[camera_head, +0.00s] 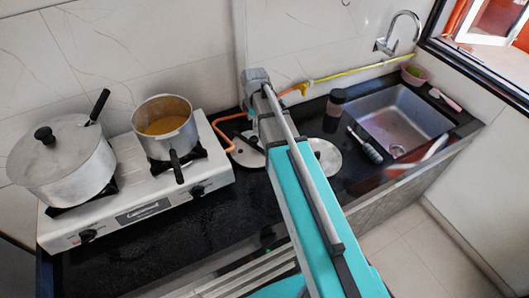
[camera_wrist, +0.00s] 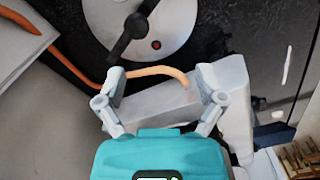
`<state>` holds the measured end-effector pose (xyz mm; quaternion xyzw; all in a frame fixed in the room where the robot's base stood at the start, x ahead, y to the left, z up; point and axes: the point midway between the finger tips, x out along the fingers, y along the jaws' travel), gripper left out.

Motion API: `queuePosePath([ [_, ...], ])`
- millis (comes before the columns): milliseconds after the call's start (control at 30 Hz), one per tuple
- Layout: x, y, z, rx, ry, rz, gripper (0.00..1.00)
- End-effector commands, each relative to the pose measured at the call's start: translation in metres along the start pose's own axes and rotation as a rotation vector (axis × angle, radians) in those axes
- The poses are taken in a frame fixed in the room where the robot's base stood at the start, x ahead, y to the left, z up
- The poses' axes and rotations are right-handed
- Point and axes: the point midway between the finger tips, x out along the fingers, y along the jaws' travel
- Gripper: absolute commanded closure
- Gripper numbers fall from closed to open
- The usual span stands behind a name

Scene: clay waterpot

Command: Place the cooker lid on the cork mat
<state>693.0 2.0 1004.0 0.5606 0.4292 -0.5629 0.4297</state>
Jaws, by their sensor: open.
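The cooker lid (camera_wrist: 175,28) is a silvery round disc with a long black handle and a red dot, at the top of the wrist view. In the head view, a silvery disc (camera_head: 243,157) with a dark part shows left of my arm, which hides much of it; it appears to be the lid. My gripper (camera_wrist: 164,80) is open in the wrist view, its fingers apart below the lid's lower edge. A grey block shows between and behind the fingers. I cannot identify the cork mat; a pale round disc (camera_head: 327,158) lies right of my arm.
A white stove (camera_head: 150,200) at left holds a big lidded pot (camera_head: 62,165) and an open pan (camera_head: 165,129) of orange food. An orange hose (camera_wrist: 150,71) runs by the lid. The front counter is clear.

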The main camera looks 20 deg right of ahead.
Motion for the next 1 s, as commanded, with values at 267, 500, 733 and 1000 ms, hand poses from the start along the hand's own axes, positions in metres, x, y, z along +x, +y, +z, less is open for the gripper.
queuePosePath([
  [267,0.000,-0.045,0.013,0.345,0.000,0.000,0.12],
  [500,0.000,-0.079,0.022,0.646,0.001,0.000,0.12],
  [733,0.000,-0.112,0.031,0.935,0.001,0.001,0.12],
  [1000,0.000,-0.142,0.040,1.215,0.001,0.001,0.12],
])
